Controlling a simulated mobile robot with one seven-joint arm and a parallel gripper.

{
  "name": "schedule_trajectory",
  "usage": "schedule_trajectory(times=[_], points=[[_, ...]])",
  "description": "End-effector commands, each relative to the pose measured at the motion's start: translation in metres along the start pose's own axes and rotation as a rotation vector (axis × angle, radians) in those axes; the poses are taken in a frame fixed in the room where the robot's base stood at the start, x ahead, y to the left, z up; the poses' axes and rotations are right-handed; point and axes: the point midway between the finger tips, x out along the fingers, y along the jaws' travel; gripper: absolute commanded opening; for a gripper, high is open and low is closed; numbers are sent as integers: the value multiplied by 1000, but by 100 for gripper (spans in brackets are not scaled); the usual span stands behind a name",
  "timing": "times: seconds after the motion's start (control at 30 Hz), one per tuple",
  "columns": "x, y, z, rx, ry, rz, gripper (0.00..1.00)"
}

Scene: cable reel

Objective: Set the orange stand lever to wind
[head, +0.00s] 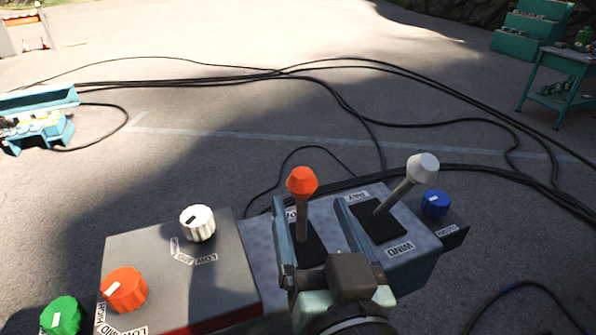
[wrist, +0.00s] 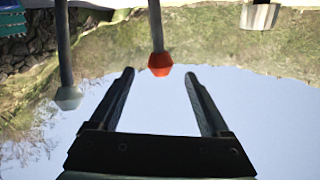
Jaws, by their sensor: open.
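The orange stand lever (head: 302,182) has an orange knob on a grey stem and rises from a dark slot in the grey control box. In the head view it looks near upright; I cannot tell its exact setting. My gripper (head: 309,202) is open, its fingers left and right of the stem in this view. In the wrist view, which looks upside down, the orange knob (wrist: 160,63) lies between and just beyond the open fingertips (wrist: 159,74). I see no contact. The label at its slot's far end is partly hidden, and my gripper covers the near end.
A grey-knobbed lever (head: 422,167) stands close on the right, tilted right, its slot marked WIND (head: 401,250) at the near end. Blue (head: 436,203), white (head: 198,223), orange (head: 125,290) and green (head: 62,315) dials sit around. Black cables (head: 300,70) cross the ground beyond.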

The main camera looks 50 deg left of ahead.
Motion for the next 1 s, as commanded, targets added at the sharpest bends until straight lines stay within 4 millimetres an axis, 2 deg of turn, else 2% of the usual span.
schedule_trajectory(times=[0.3,0.5,0.7,0.93,1.0], points=[[60,-2,-5,3,-1,-4,80],[86,-1,-4,2,0,-1,80],[94,-1,-2,0,1,0,80],[94,0,-1,0,1,1,80],[94,0,-1,1,1,1,68]])
